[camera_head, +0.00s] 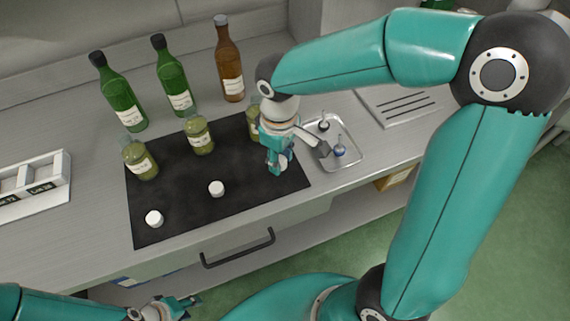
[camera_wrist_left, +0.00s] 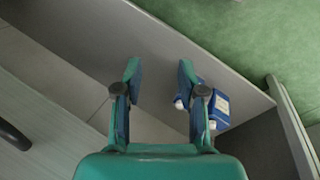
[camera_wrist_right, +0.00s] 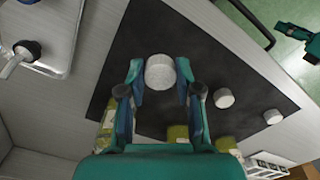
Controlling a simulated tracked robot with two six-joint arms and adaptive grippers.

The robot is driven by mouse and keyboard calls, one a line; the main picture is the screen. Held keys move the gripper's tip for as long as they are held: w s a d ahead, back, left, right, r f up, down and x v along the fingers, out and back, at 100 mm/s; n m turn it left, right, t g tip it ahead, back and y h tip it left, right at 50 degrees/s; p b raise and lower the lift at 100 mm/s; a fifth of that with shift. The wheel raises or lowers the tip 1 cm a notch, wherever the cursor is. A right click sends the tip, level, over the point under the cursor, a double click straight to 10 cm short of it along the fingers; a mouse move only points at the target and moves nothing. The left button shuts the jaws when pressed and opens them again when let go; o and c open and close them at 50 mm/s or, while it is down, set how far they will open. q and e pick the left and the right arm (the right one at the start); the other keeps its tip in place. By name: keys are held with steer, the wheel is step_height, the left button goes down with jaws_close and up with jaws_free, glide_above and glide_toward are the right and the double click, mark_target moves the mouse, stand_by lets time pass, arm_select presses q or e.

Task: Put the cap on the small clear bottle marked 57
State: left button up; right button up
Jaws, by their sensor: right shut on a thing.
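Three small clear bottles with yellow-green contents stand uncapped along the back of a black mat (camera_head: 185,215): a left one (camera_head: 140,160), a middle one (camera_head: 198,136) and a right one (camera_head: 252,124), partly hidden by my right arm. Their label numbers are too small to read. My right gripper (camera_head: 277,166) is shut on a white cap (camera_wrist_right: 160,72) over the mat's right part. Two other white caps lie on the mat, one near the middle (camera_head: 216,188) and one at the front left (camera_head: 154,218). My left gripper (camera_wrist_left: 160,70) is open and empty, low in front of the counter.
Two green bottles (camera_head: 120,95) (camera_head: 174,80) and a brown bottle (camera_head: 229,65) stand behind the mat. A white rack (camera_head: 35,190) is at the left. A dark handle (camera_head: 238,252) juts from the counter front.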

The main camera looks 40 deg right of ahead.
mark_target(281, 161)
step_height(281, 161, up, 15)
steer(key=shift+f, duration=0.15)
stand_by(0.4)
